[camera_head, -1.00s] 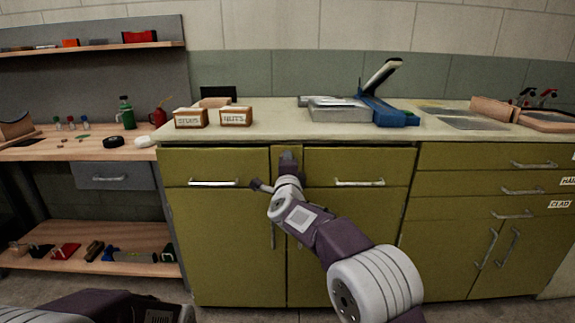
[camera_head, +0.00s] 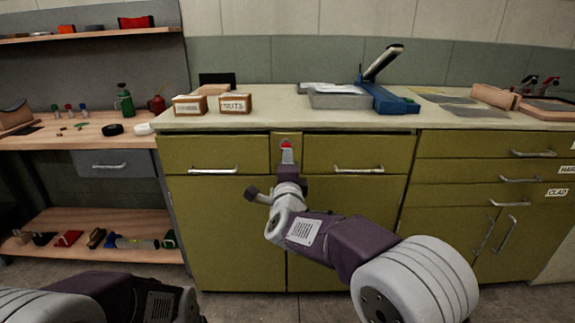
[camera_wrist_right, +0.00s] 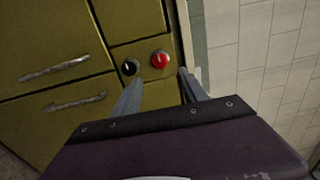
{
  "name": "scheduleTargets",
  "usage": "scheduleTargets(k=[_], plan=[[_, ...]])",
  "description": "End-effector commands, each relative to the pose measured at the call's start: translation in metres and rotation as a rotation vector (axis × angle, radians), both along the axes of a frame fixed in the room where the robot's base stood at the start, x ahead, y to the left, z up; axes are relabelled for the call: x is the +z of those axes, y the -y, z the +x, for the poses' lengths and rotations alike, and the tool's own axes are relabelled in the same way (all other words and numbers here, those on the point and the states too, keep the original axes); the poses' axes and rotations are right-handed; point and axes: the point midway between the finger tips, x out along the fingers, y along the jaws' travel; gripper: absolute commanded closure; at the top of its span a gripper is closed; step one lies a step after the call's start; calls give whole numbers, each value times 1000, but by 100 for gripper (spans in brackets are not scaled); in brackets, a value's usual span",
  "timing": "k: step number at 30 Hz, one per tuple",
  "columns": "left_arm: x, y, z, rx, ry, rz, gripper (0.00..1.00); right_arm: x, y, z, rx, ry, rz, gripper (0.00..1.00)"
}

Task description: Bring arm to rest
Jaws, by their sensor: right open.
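My right gripper (camera_head: 287,163) is at the narrow panel between two drawers of the green cabinet (camera_head: 230,230). It also shows in the right wrist view (camera_wrist_right: 160,92), open, with nothing between its fingers. A red knob (camera_wrist_right: 160,59) and a black knob (camera_wrist_right: 129,67) sit on the panel ahead of the fingers, apart from them. The red knob also shows in the head view (camera_head: 287,146), just above the gripper. My left arm shows only in part at the lower left of the head view; its gripper is out of the picture.
The counter (camera_head: 290,116) carries two labelled boxes (camera_head: 235,104), a grey tray (camera_head: 340,98) and a blue lever tool (camera_head: 388,100). Drawer handles (camera_head: 358,169) stick out beside my right gripper. A wooden workbench (camera_head: 70,137) with a green bottle (camera_head: 123,100) stands at the left.

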Motion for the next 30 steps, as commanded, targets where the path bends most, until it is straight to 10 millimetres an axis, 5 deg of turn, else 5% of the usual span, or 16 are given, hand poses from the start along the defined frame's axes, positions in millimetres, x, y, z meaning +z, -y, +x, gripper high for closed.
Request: scheduleTargets(k=[10, 13, 16, 18, 21, 27, 30], plan=[[2, 0, 0, 0, 0, 0, 70, 3, 10, 2, -18, 3, 1, 49], [7, 0, 0, 0, 0, 0, 70, 23, 48, 7, -81, 25, 13, 49], [15, 0, 0, 0, 0, 0, 70, 32, 113, 1, -165, 9, -27, 49], [22, 0, 0, 0, 0, 0, 70, 1, 149, -15, -137, -122, -171, 49], [25, 0, 0, 0, 0, 0, 70, -65, 166, -52, -5, -356, -413, 49], [29, 0, 0, 0, 0, 0, 70, -184, 172, -160, 368, -767, -802, 49], [29, 0, 0, 0, 0, 0, 70, -223, 171, -213, 564, -907, -938, 49]])
